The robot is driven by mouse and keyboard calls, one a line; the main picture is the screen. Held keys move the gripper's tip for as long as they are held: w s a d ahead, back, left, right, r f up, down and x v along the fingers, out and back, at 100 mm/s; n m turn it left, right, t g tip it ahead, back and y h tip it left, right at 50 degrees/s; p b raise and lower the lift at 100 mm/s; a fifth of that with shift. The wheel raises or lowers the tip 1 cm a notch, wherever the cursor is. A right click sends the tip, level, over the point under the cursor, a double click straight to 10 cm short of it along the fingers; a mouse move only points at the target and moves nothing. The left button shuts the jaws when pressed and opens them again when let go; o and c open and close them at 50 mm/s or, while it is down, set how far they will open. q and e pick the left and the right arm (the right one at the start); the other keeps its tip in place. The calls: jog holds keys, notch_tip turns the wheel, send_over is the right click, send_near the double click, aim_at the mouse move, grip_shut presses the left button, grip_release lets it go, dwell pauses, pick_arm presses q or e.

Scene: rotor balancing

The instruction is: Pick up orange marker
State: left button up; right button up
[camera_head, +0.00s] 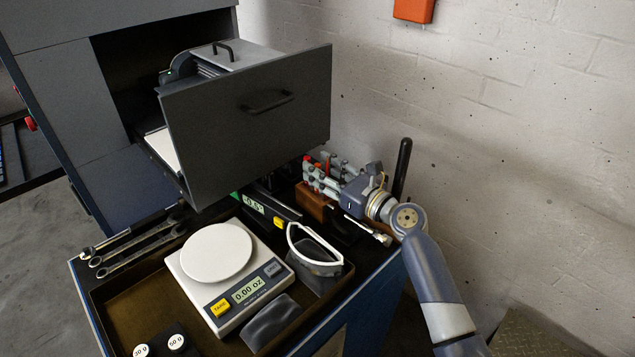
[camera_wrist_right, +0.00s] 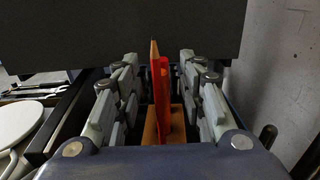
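My right gripper (camera_head: 318,172) is open at the back right of the bench, under the drawer front. In the right wrist view its fingers (camera_wrist_right: 158,62) stand apart on both sides of two upright orange-red sticks. The nearer stick (camera_wrist_right: 156,100) has a tan pointed tip like a pencil; the other (camera_wrist_right: 164,75), just behind and right, has a blunt top. I cannot tell for sure which is the orange marker. Both stand at a wooden block (camera_wrist_right: 177,122), also seen in the head view (camera_head: 312,202). Neither finger visibly touches them. My left gripper is out of view.
An open drawer (camera_head: 245,115) overhangs the back of the bench, close to the gripper. A brown tray (camera_head: 128,305) holds a scale (camera_head: 228,270) and weights (camera_head: 160,345). Safety glasses (camera_head: 315,245), wrenches (camera_head: 130,245) and a black upright rod (camera_head: 402,168) are nearby. A white wall stands right.

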grip_shut()
notch_tip(320, 180, up, 10)
jog(key=p, duration=0.1)
dwell(0.5)
jog(key=c, duration=0.8)
grip_release()
grip_shut()
